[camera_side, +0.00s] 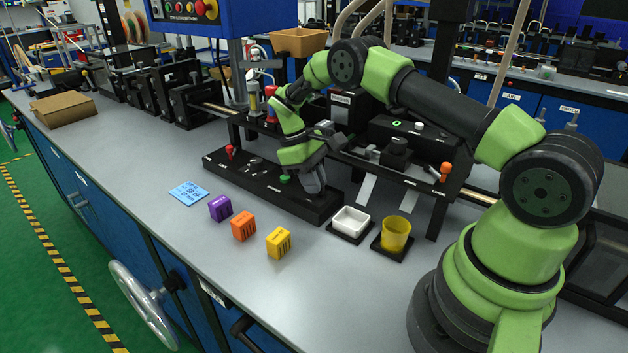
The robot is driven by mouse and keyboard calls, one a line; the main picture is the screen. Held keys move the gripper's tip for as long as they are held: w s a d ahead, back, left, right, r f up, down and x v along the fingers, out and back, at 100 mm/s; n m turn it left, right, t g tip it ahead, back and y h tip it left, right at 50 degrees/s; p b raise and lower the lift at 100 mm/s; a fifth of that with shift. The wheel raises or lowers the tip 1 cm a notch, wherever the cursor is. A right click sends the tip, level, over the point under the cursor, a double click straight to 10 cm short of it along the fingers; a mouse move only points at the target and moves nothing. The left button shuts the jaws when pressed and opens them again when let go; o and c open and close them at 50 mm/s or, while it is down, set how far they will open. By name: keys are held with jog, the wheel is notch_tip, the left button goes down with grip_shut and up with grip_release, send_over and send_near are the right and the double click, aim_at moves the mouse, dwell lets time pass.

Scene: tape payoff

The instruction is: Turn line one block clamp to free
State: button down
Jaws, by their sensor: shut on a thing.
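My gripper (315,182) points down at the right end of a long black block (245,180) on the grey bench. Its dark fingers are shut on a small part there, which they hide. A green knob (284,178) on the block is just left of the fingers, and a red knob (230,152) stands upright near the block's left end. I cannot read any label that tells which part is the line one block clamp, nor how the held part is turned.
A black raised stand (436,215) with an orange-red knob (445,170) is behind and right. In front are a white tray (350,220), a yellow cup (396,234), and purple (220,208), orange (244,226) and yellow (278,242) blocks. A blue card (188,192) lies left.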

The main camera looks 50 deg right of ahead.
dwell(0.4)
jog(key=c, duration=1.2)
grip_release()
jog(key=shift+o, duration=0.2)
jog(key=shift+r, duration=0.1)
jog(key=v, duration=0.6)
jog(key=shift+w+r, duration=0.1)
jog(key=shift+w, duration=0.05)
jog(key=shift+w+r, duration=0.15)
jog(key=shift+r, duration=0.35)
